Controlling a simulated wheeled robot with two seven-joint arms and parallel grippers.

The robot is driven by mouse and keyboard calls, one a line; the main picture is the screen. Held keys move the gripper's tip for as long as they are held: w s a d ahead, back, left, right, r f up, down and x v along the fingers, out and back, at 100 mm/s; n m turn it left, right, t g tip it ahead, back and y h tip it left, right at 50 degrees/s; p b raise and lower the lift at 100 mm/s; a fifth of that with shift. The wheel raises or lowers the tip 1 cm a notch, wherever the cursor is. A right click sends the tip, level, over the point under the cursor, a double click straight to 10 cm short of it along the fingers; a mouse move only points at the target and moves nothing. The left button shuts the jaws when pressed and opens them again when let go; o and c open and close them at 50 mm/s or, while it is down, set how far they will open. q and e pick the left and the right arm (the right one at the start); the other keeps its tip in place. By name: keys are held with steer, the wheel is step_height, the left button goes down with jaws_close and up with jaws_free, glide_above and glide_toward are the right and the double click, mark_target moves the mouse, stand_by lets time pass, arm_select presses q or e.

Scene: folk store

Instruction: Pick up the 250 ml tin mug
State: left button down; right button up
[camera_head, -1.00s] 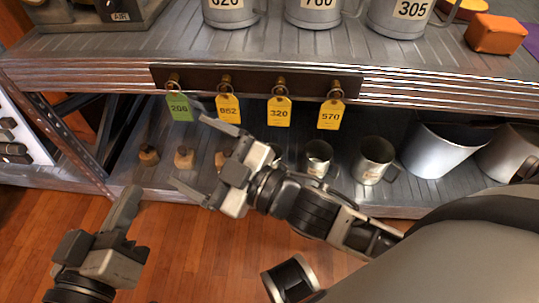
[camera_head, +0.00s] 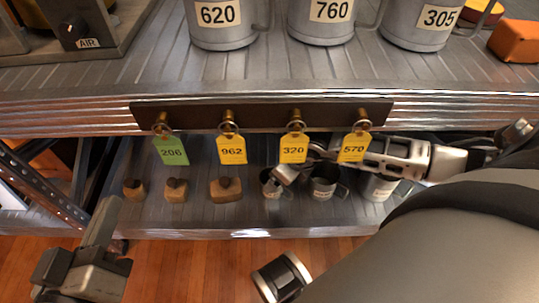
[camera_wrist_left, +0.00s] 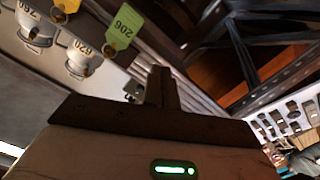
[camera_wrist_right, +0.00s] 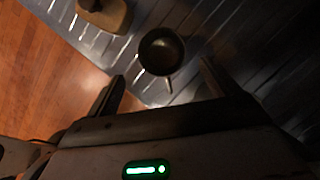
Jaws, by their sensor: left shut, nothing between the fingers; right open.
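Several small tin mugs stand upright on the lower shelf, and I cannot read which is the 250 ml one. The leftmost small mug (camera_head: 271,184) is beside my right gripper (camera_head: 290,168), which reaches under the upper shelf and is partly hidden by hanging tags. In the right wrist view one mug (camera_wrist_right: 161,50) stands just ahead, between the lines of the two open, empty fingers (camera_wrist_right: 160,88). Another small mug (camera_head: 323,187) and a larger one (camera_head: 378,187) stand to the right. My left gripper (camera_head: 100,225) is shut and empty at lower left, and its fingers show in the left wrist view (camera_wrist_left: 161,88).
Large tin mugs labelled 620 (camera_head: 220,25), 760 (camera_head: 325,25) and 305 (camera_head: 415,30) stand on the upper shelf. A green 206 tag (camera_head: 172,152) and yellow tags (camera_head: 232,152) hang from its edge. Knobbed weights (camera_head: 226,190) line the lower shelf at left.

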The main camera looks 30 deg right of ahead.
steer(key=b+x, duration=0.1)
steer(key=x, duration=0.1)
steer(key=b+x, duration=0.1)
steer(key=x, duration=0.1)
steer(key=b+x, duration=0.2)
steer(key=x, duration=0.1)
steer(key=shift+d, duration=0.3)
arm_select(q)
step_height(320, 180, up, 6)
steer(key=w+m+t+h, duration=0.2)
steer(key=m+t, duration=0.2)
steer(key=shift+a+r, duration=0.2)
steer(key=shift+a, duration=0.2)
arm_select(e)
steer(key=c, duration=1.1)
